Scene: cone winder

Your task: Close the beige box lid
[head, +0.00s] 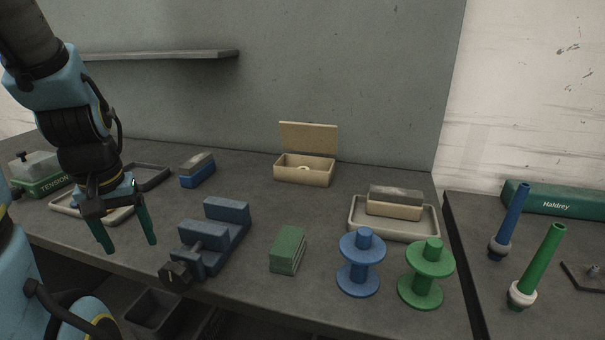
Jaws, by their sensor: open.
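The beige box (304,172) stands at the back middle of the dark bench, near the grey wall. Its lid (308,137) is open and stands up at the back edge of the box. A small pale ring-like item lies inside the box. My gripper (127,246) is at the left of the head view, pointing down with its two green fingers apart and nothing between them. It is well to the left of the box and apart from it.
A blue vise (211,237), green block (288,249), blue spool (360,264) and green spool (427,273) stand along the front. A blue-and-grey block (198,170) sits left of the box. A tray (392,231) holds a beige-and-grey block (394,203). A shelf (165,54) juts from the wall.

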